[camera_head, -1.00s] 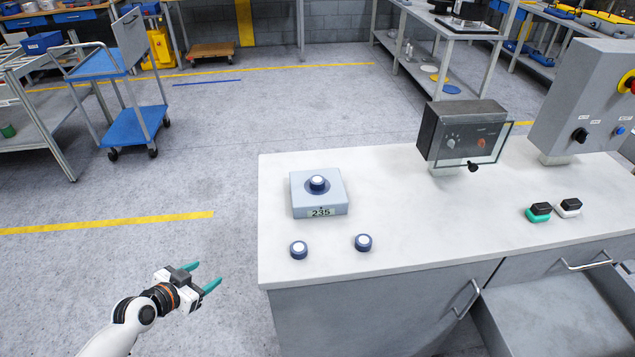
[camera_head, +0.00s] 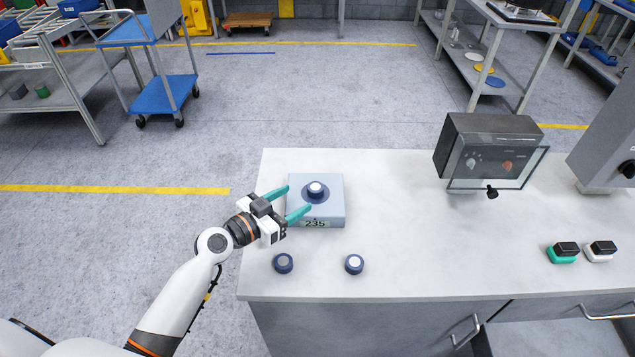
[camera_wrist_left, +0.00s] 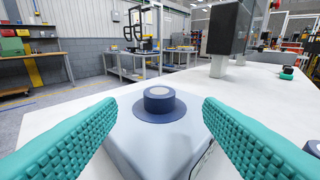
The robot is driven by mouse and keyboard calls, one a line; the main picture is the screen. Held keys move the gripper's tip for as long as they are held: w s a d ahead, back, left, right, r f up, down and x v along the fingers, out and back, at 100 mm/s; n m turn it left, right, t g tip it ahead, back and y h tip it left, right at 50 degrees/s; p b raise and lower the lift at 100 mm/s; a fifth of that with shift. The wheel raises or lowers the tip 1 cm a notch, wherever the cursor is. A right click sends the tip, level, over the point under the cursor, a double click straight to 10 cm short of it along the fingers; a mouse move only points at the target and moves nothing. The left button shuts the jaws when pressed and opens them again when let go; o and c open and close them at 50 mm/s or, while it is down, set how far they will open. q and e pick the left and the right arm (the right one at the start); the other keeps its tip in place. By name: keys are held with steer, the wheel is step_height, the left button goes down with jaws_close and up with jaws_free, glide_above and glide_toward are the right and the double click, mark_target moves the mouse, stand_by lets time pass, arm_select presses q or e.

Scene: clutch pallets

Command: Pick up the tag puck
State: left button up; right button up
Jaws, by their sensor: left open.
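One puck (camera_head: 316,189) sits on the light blue-grey box with a "235" display (camera_head: 330,211). The other two, a left puck (camera_head: 283,263) and a right puck (camera_head: 354,264), lie on the bench in front of the box. I cannot tell which is the tag puck. My left gripper (camera_head: 299,202) is open at the left side of the box, its teal fingers pointing toward the puck on it. In the left wrist view that puck (camera_wrist_left: 159,99) stands ahead, between the open fingers (camera_wrist_left: 160,130) and apart from them. My right gripper is not in view.
The white bench top (camera_head: 420,250) is clear between the box and the dark control box with a clear cover (camera_head: 492,152). A green-and-black block (camera_head: 563,252) and a white-and-black block (camera_head: 600,251) lie at the right. A blue cart (camera_head: 163,95) stands behind on the floor.

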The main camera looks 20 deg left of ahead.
mark_target(315, 187)
arm_select(q)
steer(key=x, duration=0.2)
steer(key=shift+w+d, duration=0.15)
steer(key=shift+w, duration=0.1)
steer(key=p+x, duration=0.1)
steer(key=x, duration=0.1)
steer(key=shift+w+d+p, duration=0.1)
steer(key=shift+w+p, duration=0.15)
steer(key=shift+p, duration=0.15)
steer(key=shift+p+x, duration=0.35)
steer(key=shift+x, duration=0.75)
steer(key=shift+w+d+f, duration=0.1)
steer(key=shift+w+f, duration=0.15)
steer(key=shift+w, duration=0.05)
steer(key=shift+w+d, duration=0.1)
steer(key=shift+w, duration=0.05)
steer(key=c, duration=1.1)
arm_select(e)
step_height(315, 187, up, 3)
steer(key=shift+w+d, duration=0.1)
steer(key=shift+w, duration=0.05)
